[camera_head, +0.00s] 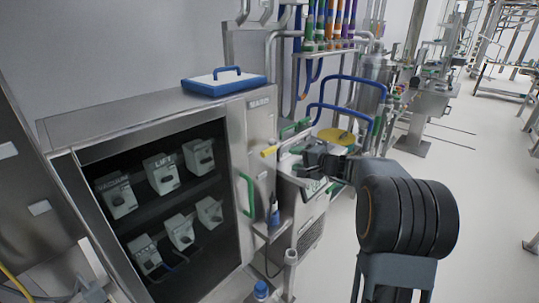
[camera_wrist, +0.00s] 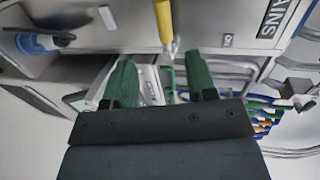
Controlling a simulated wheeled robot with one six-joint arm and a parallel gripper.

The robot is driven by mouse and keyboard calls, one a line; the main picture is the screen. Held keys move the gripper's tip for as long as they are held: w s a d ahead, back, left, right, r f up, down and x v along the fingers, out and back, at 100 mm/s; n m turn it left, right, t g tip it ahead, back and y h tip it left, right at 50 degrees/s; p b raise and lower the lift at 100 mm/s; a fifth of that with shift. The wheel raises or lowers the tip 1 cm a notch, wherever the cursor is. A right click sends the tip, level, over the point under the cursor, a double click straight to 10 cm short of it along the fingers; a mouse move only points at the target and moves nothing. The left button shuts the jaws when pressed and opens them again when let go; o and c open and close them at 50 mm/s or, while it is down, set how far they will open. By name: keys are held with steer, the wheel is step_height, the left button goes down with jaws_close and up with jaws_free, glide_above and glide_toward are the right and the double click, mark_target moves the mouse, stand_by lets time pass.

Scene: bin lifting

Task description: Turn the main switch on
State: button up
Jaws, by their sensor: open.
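The main switch is a yellow handle (camera_head: 269,151) on the right part of the steel cabinet's front, below a plate reading MAINS (camera_head: 260,102). In the wrist view the yellow handle (camera_wrist: 163,20) is at the top centre, with the MAINS plate (camera_wrist: 276,18) to its right. My gripper (camera_head: 301,157) is to the right of the handle in the head view. In the wrist view its two green fingers (camera_wrist: 160,80) are spread apart with nothing held between them. The handle appears beyond the fingertips, and no contact shows.
The steel cabinet (camera_head: 150,105) holds several grey switch boxes (camera_head: 162,173) behind its dark opening. A green door handle (camera_head: 246,194) sticks out at its right. A blue and white case (camera_head: 224,82) lies on top. A machine with a yellow disc (camera_head: 336,136) stands behind my gripper. Open floor lies right.

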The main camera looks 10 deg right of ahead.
mark_target(272, 152)
steer(key=shift+t, duration=0.3)
steer(key=p+x, duration=0.1)
steer(key=x, duration=0.3)
steer(key=p+x, duration=0.1)
steer(key=x, duration=0.4)
steer(key=d+x, duration=0.1)
steer(key=x, duration=0.3)
steer(key=shift+w+a+f+p, duration=0.15)
steer(key=shift+w+p, duration=0.25)
steer(key=shift+w, duration=0.2)
jaws_close()
